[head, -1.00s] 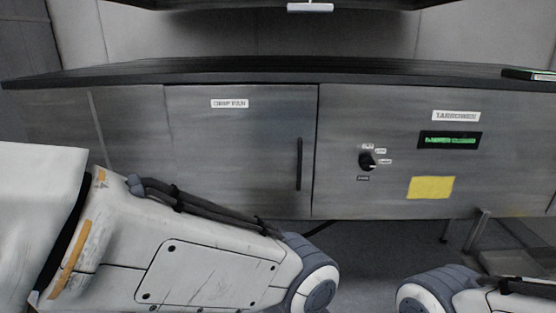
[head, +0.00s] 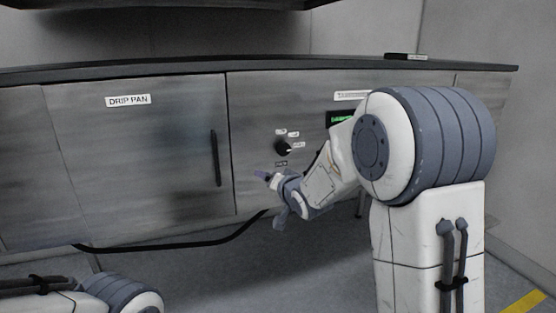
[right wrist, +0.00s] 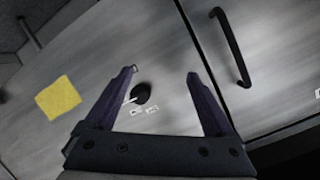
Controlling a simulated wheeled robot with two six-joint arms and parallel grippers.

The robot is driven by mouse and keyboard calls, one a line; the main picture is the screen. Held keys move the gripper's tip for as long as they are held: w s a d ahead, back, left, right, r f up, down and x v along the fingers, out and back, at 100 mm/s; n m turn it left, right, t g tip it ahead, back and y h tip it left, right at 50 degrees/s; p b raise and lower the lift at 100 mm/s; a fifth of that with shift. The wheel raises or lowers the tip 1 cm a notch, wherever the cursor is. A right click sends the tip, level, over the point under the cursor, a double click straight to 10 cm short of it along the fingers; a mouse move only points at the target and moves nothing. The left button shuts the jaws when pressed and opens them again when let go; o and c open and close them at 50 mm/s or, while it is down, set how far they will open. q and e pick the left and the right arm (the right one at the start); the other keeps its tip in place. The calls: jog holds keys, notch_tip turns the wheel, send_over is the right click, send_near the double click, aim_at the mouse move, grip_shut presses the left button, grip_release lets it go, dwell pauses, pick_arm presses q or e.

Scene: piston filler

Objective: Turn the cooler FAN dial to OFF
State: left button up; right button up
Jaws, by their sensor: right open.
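A black round dial (head: 282,147) with small white labels around it sits on the grey cabinet front, right of the door handle. The label text is too small to read. In the right wrist view the dial (right wrist: 141,93) shows between and beyond my open fingers, nearer the left one. My right gripper (head: 268,177) is just below and left of the dial in the head view; it also shows in the right wrist view (right wrist: 161,76), open and empty. It does not appear to touch the dial. My left gripper is out of view.
A door labelled DRIP PAN (head: 128,100) has a black vertical handle (head: 215,158) left of the dial. A green display (head: 340,118) is partly hidden by my right arm. A yellow note (right wrist: 58,97) shows in the wrist view. A black cable (head: 180,245) hangs below the cabinet.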

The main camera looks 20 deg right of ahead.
aim_at(284, 150)
jog(key=w+d+r+m+t, duration=0.2)
jog(key=w+d+t, duration=0.15)
jog(key=d, duration=0.55)
jog(key=shift+h, duration=0.3)
jog(key=w+p, duration=0.1)
jog(key=w, duration=0.2)
jog(key=w+p, duration=0.1)
jog(key=w, duration=0.2)
jog(key=w+p, duration=0.1)
jog(key=w, duration=0.2)
jog(key=shift+a+r, duration=0.3)
jog(key=shift+r, duration=0.05)
jog(key=shift+w+f, duration=0.1)
jog(key=shift+w, duration=0.55)
